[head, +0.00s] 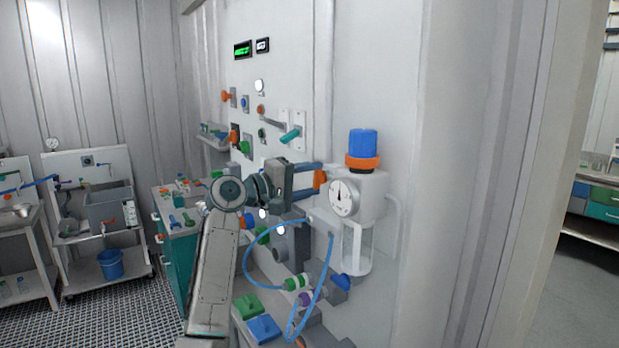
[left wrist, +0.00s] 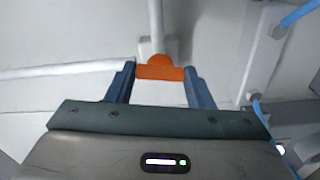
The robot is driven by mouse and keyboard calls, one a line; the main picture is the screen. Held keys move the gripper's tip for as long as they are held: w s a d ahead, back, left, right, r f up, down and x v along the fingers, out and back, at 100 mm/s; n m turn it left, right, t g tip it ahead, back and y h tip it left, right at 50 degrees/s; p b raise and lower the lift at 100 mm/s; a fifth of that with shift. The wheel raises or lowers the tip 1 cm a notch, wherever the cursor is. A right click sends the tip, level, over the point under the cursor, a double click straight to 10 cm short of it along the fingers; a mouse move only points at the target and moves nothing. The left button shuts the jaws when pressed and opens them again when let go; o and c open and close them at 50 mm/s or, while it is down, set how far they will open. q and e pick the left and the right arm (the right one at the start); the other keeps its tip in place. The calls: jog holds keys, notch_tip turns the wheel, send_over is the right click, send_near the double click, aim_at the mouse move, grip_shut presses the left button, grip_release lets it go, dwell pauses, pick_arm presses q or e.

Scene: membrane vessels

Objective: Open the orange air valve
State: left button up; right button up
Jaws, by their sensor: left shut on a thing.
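The orange air valve handle (head: 320,181) sits on the wall just left of the white unit with the round gauge. My left gripper (head: 319,180) reaches it from the left, with its two blue fingers on either side of the handle. In the left wrist view, the orange handle (left wrist: 160,72) lies crosswise between the fingertips of my left gripper (left wrist: 160,74), which is shut on it. A rounded orange hub shows behind the bar, where white pipes meet on the wall. My right gripper is not in view.
The gauge unit (head: 343,198) has a blue knob (head: 363,142) with an orange collar on top. A blue hose (head: 248,262) loops below my gripper. Several valves and switches line the wall to the left. A bench and a cart (head: 100,225) stand further left.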

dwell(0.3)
pick_arm(q)
jog(key=o, duration=1)
jog(key=b+v, duration=0.4)
jog(key=v, duration=0.7)
jog(key=shift+w, duration=0.1)
